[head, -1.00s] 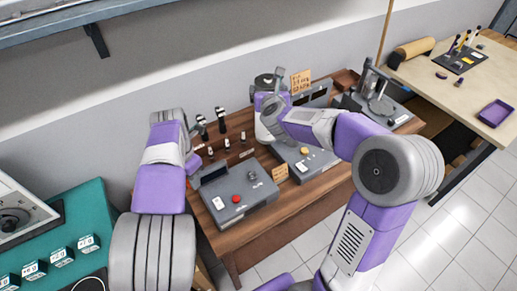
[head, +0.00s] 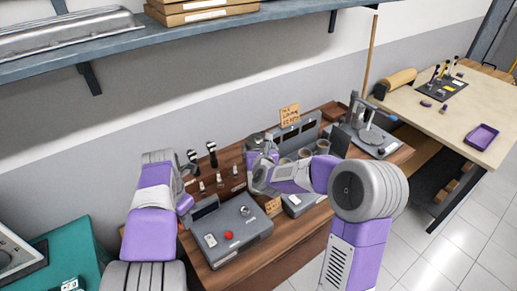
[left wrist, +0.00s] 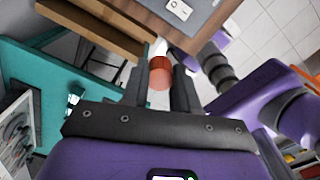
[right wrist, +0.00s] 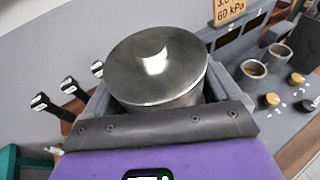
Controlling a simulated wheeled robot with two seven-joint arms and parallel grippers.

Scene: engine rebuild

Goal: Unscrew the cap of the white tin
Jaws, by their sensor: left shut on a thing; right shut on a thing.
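In the left wrist view, my left gripper (left wrist: 160,90) is shut on a small orange-red cylinder (left wrist: 160,74). A white part (left wrist: 160,47) shows just beyond it; I cannot tell whether this is the white tin and its cap. My left fingers are hidden in the head view. The pot is upright. In the head view the pot (head: 255,140) shows small, above the back of the wooden bench.
A grey control box (head: 232,235) with a red button stands on the wooden bench (head: 285,238). Several black-handled tools (head: 212,155) stand at the back. Cups (right wrist: 255,68), a sign (head: 290,115) and a press stand (head: 365,130) are to the right. A shelf (head: 180,38) hangs above.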

